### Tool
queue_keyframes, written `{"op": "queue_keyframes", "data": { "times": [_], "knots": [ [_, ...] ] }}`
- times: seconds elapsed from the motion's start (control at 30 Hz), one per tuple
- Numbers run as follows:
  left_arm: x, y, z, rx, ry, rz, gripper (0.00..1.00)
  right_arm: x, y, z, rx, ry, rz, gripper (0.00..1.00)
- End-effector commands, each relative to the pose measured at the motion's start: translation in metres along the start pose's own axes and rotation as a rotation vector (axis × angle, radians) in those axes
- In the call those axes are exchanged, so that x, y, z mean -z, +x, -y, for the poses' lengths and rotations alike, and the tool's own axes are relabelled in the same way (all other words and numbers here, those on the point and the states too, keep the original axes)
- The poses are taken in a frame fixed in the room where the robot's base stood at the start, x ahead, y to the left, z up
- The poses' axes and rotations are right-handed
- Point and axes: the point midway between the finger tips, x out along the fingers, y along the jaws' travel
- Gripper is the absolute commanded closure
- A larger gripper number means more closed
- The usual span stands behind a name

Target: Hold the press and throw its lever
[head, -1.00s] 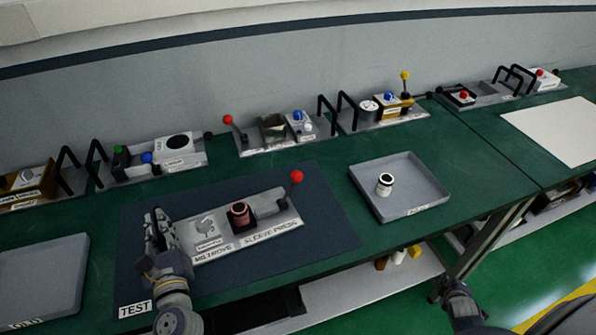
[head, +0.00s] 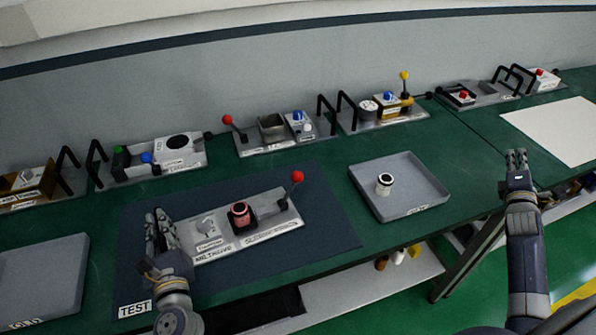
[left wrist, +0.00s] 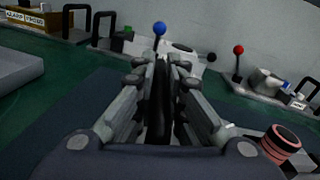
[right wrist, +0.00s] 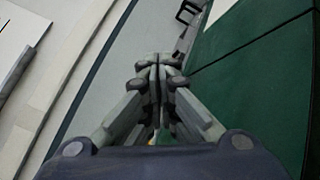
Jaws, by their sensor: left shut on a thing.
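The press is a grey plate (head: 275,229) with lettering on its front, lying on the dark blue mat (head: 335,225). A copper ring-shaped part (head: 240,215) sits in its middle; it also shows in the left wrist view (left wrist: 284,141). Its lever, with a red knob (head: 297,176), rises at the right end. My left gripper (head: 156,228) is at the plate's left end, shut on a black handle (left wrist: 158,105). My right gripper (head: 516,158) is in front of the bench at the right, far from the lever, with its fingertips together and empty.
A grey tray (head: 432,199) with a white cup-like part (head: 385,184) stands right of the mat. Another tray (head: 75,272) is at the left. Several fixtures with levers and handles line the wall. Green bench top is clear between mat and right tray.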

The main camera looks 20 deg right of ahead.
Motion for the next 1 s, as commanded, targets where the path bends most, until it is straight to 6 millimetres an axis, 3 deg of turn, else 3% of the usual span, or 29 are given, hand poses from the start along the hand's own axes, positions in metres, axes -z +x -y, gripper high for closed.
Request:
{"op": "queue_keyframes", "data": {
  "times": [0.03,0.23,0.47,0.67,0.8,0.9,1.0],
  "knots": [
    [0.008,-0.002,0.000,0.000,0.000,-0.015,1.00,0.009,0.007,-0.023,-0.059,-0.026,-0.018,1.00],
    [0.008,-0.002,-0.001,-0.001,0.001,-0.015,1.00,0.050,0.018,-0.114,-0.299,-0.144,-0.097,1.00],
    [0.008,-0.001,-0.001,-0.002,0.001,-0.014,1.00,0.106,0.006,-0.214,-0.592,-0.294,-0.204,1.00],
    [0.008,-0.001,-0.002,-0.003,0.001,-0.014,1.00,0.162,-0.028,-0.289,-0.867,-0.452,-0.320,1.00],
    [0.008,-0.001,-0.002,-0.004,0.001,-0.014,1.00,0.206,-0.065,-0.329,-1.076,-0.587,-0.425,1.00],
    [0.008,-0.001,-0.002,-0.004,0.002,-0.014,1.00,0.238,-0.098,-0.346,-1.234,-0.701,-0.519,1.00],
    [0.007,-0.001,-0.002,-0.005,0.002,-0.014,1.00,0.270,-0.134,-0.351,-1.396,-0.840,-0.636,1.00]
  ]
}}
